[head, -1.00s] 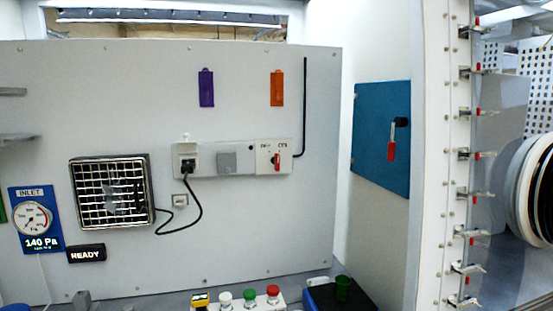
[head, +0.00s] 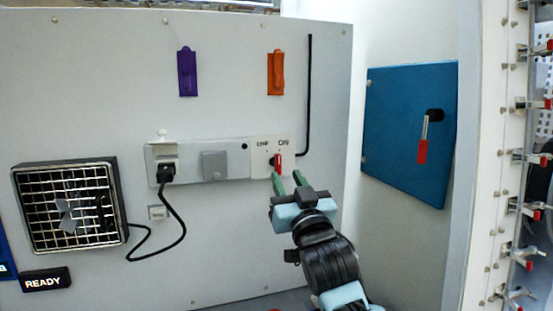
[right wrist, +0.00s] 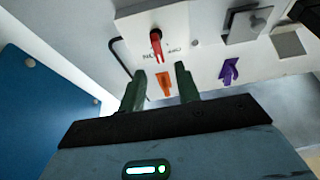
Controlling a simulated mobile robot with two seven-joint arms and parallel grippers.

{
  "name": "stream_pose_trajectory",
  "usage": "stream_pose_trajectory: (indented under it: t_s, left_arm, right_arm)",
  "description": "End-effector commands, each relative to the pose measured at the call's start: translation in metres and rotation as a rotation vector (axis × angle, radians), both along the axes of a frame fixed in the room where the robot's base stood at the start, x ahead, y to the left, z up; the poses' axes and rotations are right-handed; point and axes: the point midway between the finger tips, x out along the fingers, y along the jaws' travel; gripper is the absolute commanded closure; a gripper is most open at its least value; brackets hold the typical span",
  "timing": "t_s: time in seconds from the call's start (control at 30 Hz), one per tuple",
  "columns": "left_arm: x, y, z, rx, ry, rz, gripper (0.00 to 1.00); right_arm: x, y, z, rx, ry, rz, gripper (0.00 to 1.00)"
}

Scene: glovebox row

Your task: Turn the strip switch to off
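The strip switch (head: 277,161) is a red-handled knob on a white plate at the right end of the wall power strip (head: 228,164). The plate reads OFF on the left and ON on the right. The red handle stands near upright, on the ON side. My right gripper (head: 288,181) is just below the switch, with its green fingers apart and empty. In the right wrist view the red handle (right wrist: 156,45) lies ahead of the open fingers (right wrist: 160,75), not between them. My left gripper is not in view.
A black plug (head: 167,171) with a cord sits in the strip's left socket. A fan grille (head: 68,207) is at the left. Purple (head: 187,73) and orange (head: 276,73) tags hang above. A blue panel (head: 400,135) with a red-handled lever is on the right wall.

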Motion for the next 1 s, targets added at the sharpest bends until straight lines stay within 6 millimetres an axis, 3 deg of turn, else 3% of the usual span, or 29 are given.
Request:
stream_pose_trajectory:
  t_s: [0.6, 1.0]
  left_arm:
    - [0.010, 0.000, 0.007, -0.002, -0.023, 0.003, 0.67]
    - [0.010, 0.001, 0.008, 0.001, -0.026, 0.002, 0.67]
  right_arm:
    - [0.058, 0.018, 0.027, 0.000, -0.002, -0.001, 0.67]
    - [0.067, 0.022, 0.030, 0.001, -0.001, -0.001, 0.67]
